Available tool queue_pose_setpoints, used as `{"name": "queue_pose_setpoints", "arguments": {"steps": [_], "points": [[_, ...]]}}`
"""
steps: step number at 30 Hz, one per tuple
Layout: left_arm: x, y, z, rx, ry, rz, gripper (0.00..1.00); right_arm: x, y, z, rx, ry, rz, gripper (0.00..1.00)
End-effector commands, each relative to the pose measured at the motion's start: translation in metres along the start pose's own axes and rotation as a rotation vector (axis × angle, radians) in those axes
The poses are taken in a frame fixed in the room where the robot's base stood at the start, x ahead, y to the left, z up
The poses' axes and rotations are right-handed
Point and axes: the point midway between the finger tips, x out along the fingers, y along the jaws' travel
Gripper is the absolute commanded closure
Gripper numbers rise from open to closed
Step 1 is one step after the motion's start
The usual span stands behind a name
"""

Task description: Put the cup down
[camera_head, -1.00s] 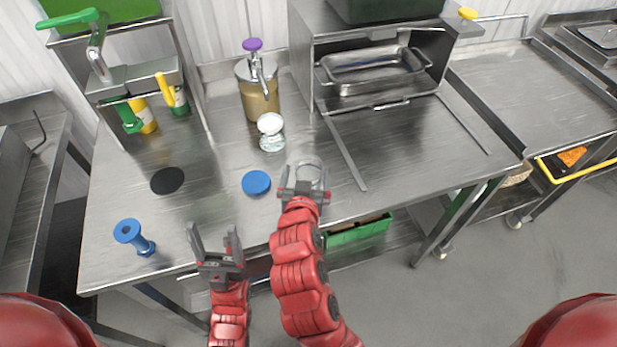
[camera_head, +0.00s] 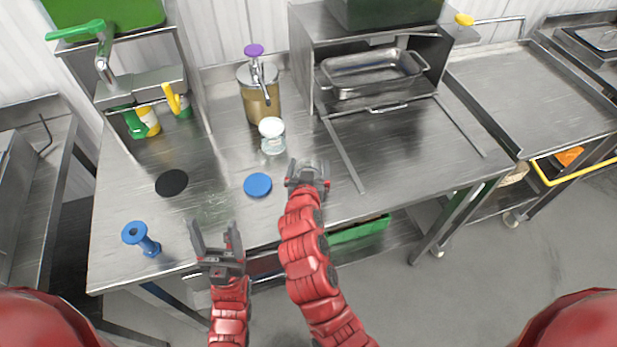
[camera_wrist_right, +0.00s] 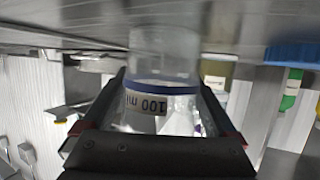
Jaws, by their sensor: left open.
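A clear cup (camera_wrist_right: 163,65) with a blue band and a "100 ml" label sits between the fingers of my right gripper (camera_head: 308,169) in the right wrist view, which shows the counter at the top. The fingers lie against both sides of the cup. In the head view this gripper is over the front of the counter, right of the blue disc (camera_head: 257,185), and mostly hides the cup. I cannot tell whether the cup touches the counter. My left gripper (camera_head: 215,232) is open and empty at the counter's front edge.
Another clear cup with white contents (camera_head: 272,137) stands in front of the purple-topped pump dispenser (camera_head: 260,103). A black disc (camera_head: 171,182) and a blue spool-shaped object (camera_head: 142,239) are at left. A metal tray (camera_head: 372,75) is at the back right. Counter right of my right gripper is clear.

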Motion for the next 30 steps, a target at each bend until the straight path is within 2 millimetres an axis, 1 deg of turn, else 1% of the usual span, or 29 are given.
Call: {"name": "queue_pose_setpoints", "arguments": {"steps": [1, 2, 3, 8, 9, 10, 11, 12, 21, 26, 28, 29, 30], "points": [[0.000, 0.000, 0.000, 0.000, 0.000, 0.000, 0.32, 0.000, 0.000, 0.000, 0.000, 0.000, 0.000, 0.18], [0.000, 0.000, 0.000, 0.000, 0.000, 0.000, 0.32, 0.000, 0.000, 0.000, 0.000, 0.000, 0.000, 0.23], [0.000, 0.000, 0.000, 0.000, 0.000, 0.000, 0.32, 0.000, 0.000, 0.000, 0.000, 0.000, 0.000, 0.31], [0.000, 0.000, 0.000, 0.000, 0.000, 0.000, 0.32, 0.000, 0.000, 0.000, 0.000, 0.001, 0.000, 0.59], [0.000, 0.000, 0.000, 0.000, 0.000, 0.000, 0.32, 0.000, 0.000, 0.000, -0.001, 0.001, 0.000, 0.67], [0.000, 0.000, 0.000, 0.000, 0.000, 0.000, 0.32, 0.000, 0.000, 0.000, -0.001, 0.001, 0.000, 0.72], [0.000, 0.000, 0.000, 0.000, 0.000, 0.000, 0.32, 0.000, 0.000, 0.000, -0.001, 0.001, 0.000, 0.75], [0.000, 0.000, 0.000, 0.000, 0.000, 0.000, 0.32, 0.000, 0.000, 0.000, -0.001, 0.001, 0.000, 0.84], [-0.003, 0.000, 0.001, 0.000, 0.000, 0.000, 0.32, -0.001, 0.000, -0.004, 0.000, 0.003, 0.000, 0.84], [-0.010, 0.001, 0.002, 0.000, 0.000, 0.000, 0.32, -0.006, 0.000, -0.016, 0.003, 0.006, -0.002, 0.84], [-0.016, 0.001, 0.003, 0.000, 0.000, 0.000, 0.32, -0.009, -0.001, -0.026, 0.003, 0.009, -0.001, 0.84], [-0.019, 0.001, 0.003, 0.000, 0.000, 0.000, 0.32, -0.011, -0.001, -0.031, 0.003, 0.009, -0.002, 0.84], [-0.022, 0.001, 0.004, 0.000, 0.000, 0.000, 0.32, -0.018, -0.001, -0.030, 0.002, 0.005, -0.004, 0.84]]}}
